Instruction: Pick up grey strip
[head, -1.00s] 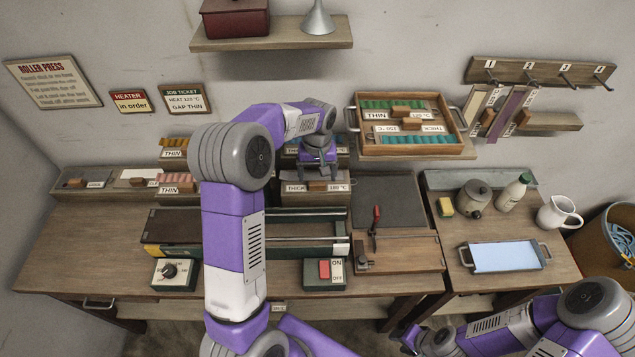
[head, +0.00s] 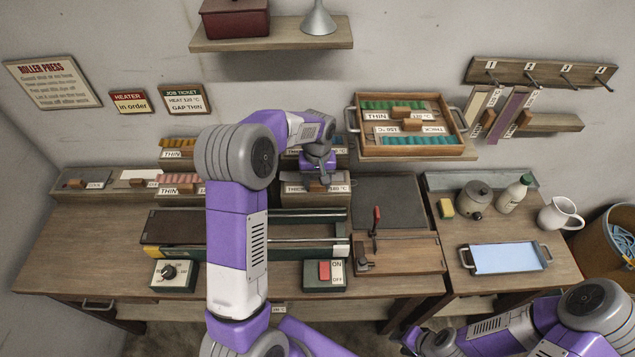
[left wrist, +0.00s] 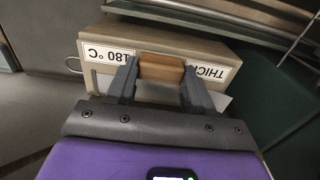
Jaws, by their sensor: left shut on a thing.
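The grey strip (head: 342,180) lies on a wooden stand at the back of the bench, with a label reading THICK and 180 °C. Its small wooden grip block (left wrist: 162,68) shows between the two labels in the left wrist view. My left gripper (head: 318,180) is lowered onto it from above, and its fingers (left wrist: 158,78) are shut on the block's two sides. Most of the strip is hidden behind the gripper. My right gripper (head: 410,340) is low at the bottom right, away from the strip; its jaws are not clear.
A pink strip marked THIN (head: 178,180) lies left of my left arm. The roller press (head: 300,232) stands in front of the stand. A tray with green and teal strips (head: 465,150) sits on a shelf to the right. The dark plate (head: 388,202) is bare.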

